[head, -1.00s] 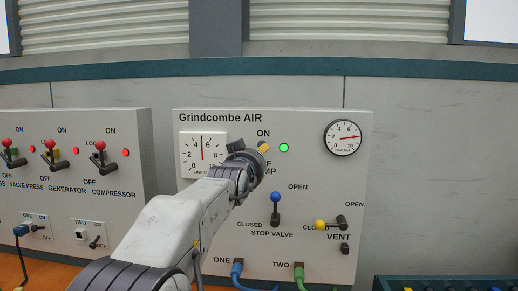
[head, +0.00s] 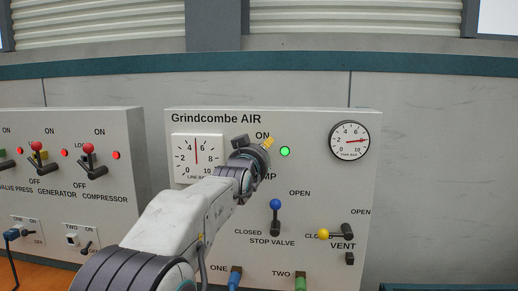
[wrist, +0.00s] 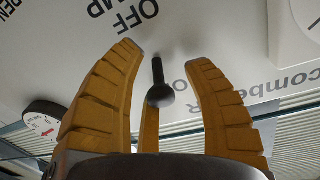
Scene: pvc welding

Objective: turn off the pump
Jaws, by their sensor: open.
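The pump switch on the Grindcombe AIR panel (head: 320,190) is a dark lever with a round knob (wrist: 160,95), seen in the wrist view. My gripper (wrist: 165,55) is open, with its yellow fingers on either side of the lever and visible gaps between them and it. The OFF and PUMP lettering shows upside down at the top of the wrist view. In the head view my gripper (head: 266,144) is at the pump switch and hides the lever and part of its label. The pump lamp (head: 285,151) is lit green.
Below are the blue-knobbed stop valve lever (head: 275,210) and yellow-knobbed vent lever (head: 335,234). The line gauge (head: 198,158) is left of my gripper, the tank gauge (head: 349,141) right. Another switch panel (head: 120,160) stands at the left. Hoses leave the panel's bottom.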

